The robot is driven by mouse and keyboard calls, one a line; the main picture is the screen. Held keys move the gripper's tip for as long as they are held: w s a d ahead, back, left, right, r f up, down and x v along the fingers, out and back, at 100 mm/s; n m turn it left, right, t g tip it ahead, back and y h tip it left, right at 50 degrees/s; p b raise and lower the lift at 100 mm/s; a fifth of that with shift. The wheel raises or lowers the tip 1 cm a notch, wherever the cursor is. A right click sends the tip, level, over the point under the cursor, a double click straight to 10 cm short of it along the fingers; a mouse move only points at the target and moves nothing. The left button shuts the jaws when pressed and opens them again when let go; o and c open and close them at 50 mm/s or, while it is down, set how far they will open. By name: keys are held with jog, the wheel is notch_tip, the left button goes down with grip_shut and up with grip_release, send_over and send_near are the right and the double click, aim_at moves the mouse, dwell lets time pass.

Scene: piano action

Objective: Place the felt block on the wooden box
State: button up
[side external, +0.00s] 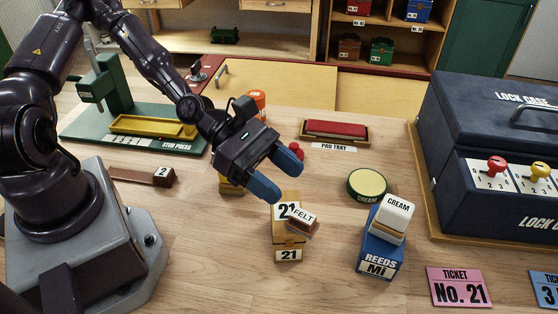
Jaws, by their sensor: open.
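The felt block (303,222), with a white top marked FELT and a brown lower part, appears to sit on top of the wooden box (288,241) marked 21. It lies toward the box's right side, turned at an angle to it. From this single view I cannot tell whether it rests flat. My gripper (278,175) is open and empty, its two blue fingertips apart. It is above and behind the felt block in the picture, and clear of it.
Right of the box stands a blue REEDS box (381,255) with a CREAM block (394,215) on it. A round cream tin (367,184), a pad tray (335,132) and a dark lock case (490,150) are nearby. Another yellowish box (230,186) is partly hidden behind my gripper.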

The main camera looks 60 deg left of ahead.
jog(key=shift+r, duration=1.4)
jog(key=s+a+f+m+g+y, duration=0.2)
jog(key=a+f+m+y, duration=0.5)
jog(key=a+r+m+y, duration=0.5)
jog(key=a+y, duration=0.1)
jog(key=a, duration=0.2)
jog(key=s+r+m+t, duration=0.1)
jog(key=s+r+m, duration=0.3)
jog(key=r, duration=0.4)
jog(key=s+r+m+t, duration=0.1)
jog(key=s+r+m, duration=0.3)
jog(key=r, duration=0.5)
jog(key=shift+s+d+r+m+h, duration=0.3)
jog(key=shift+s+m, duration=0.1)
jog(key=shift+m, duration=0.8)
jog(key=shift+c, duration=0.2)
